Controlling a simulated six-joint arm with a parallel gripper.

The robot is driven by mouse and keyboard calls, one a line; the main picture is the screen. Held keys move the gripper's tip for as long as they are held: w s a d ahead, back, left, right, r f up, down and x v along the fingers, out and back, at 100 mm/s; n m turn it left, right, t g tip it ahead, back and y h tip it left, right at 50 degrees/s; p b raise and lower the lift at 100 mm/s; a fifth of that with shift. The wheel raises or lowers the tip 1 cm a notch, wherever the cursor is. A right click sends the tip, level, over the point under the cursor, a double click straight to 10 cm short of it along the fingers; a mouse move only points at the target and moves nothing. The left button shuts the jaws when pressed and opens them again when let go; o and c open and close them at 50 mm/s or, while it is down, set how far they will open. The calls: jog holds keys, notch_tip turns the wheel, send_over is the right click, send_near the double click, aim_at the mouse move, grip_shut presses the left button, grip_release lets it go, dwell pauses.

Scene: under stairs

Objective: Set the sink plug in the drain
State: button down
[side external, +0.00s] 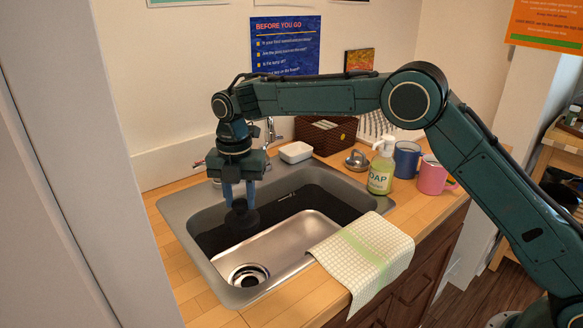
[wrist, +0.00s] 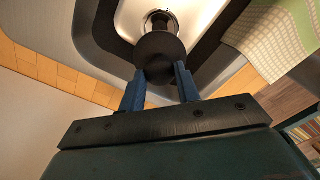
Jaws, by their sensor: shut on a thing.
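The black sink plug (side external: 241,217) hangs from my gripper (side external: 239,198), which is shut on it above the left part of the sink basin. The plug also shows as a dark round shape between the blue fingers in the wrist view (wrist: 160,57). The drain (side external: 248,275) is a metal-rimmed dark opening in the basin floor, below the plug and toward the front in the side view. In the wrist view the drain (wrist: 159,17) lies beyond the plug, partly hidden by it. The plug is apart from the drain.
The steel sink (side external: 300,240) has raised walls around the basin. A checked cloth (side external: 365,255) hangs over its front right edge. A soap bottle (side external: 381,170), a blue mug (side external: 406,158), a pink mug (side external: 433,177) and a white dish (side external: 295,152) stand on the counter.

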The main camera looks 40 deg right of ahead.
aim_at(242, 217)
notch_tip(242, 217, down, 16)
dwell(0.7)
jog(key=shift+f, duration=2.05)
jog(key=shift+f, duration=0.15)
jog(key=c, duration=1)
grip_release()
notch_tip(242, 217, up, 12)
jog(key=shift+f, duration=0.1)
jog(key=shift+r, duration=0.3)
